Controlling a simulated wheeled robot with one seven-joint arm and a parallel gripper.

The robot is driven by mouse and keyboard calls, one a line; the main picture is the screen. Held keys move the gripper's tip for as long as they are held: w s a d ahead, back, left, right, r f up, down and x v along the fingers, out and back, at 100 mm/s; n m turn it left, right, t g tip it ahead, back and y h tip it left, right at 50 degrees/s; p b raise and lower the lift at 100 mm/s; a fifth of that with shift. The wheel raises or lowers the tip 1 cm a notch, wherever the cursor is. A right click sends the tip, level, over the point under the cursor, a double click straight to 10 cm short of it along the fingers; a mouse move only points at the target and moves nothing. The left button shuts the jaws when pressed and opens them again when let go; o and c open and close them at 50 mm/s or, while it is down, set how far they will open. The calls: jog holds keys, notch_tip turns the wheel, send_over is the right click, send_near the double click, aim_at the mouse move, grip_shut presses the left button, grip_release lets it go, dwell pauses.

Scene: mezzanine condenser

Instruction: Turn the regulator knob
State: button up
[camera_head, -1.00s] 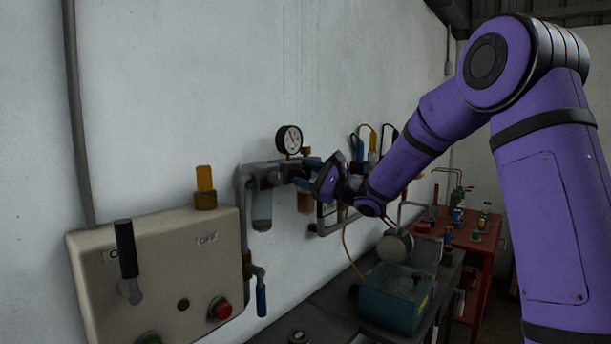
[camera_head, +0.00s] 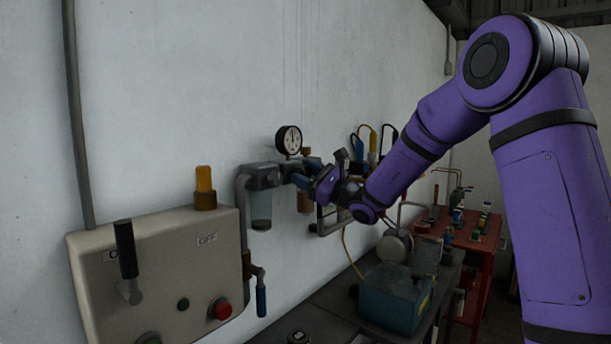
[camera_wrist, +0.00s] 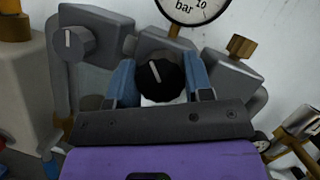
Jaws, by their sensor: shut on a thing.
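The regulator knob (camera_wrist: 160,78) is a round black knob with a pale line on its face, seen in the wrist view. My gripper (camera_wrist: 161,84) is shut on it, with one blue finger at each side of the knob. The pale line tilts a little to the upper left. In the head view my gripper (camera_head: 305,178) is at the regulator assembly on the wall, and the knob is hidden behind the fingers. The pressure gauge (camera_head: 289,140) stands just above; its white dial also shows at the top of the wrist view (camera_wrist: 190,8), marked bar.
A grey knob (camera_wrist: 72,42) with a pale line sits on the block to the left. A beige control box (camera_head: 165,270) with a black lever and red button is on the wall at left. A teal box (camera_head: 390,300) stands on the bench below.

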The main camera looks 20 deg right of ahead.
jog(key=shift+f, duration=0.1)
jog(key=o, duration=0.9)
jog(key=v, duration=1.1)
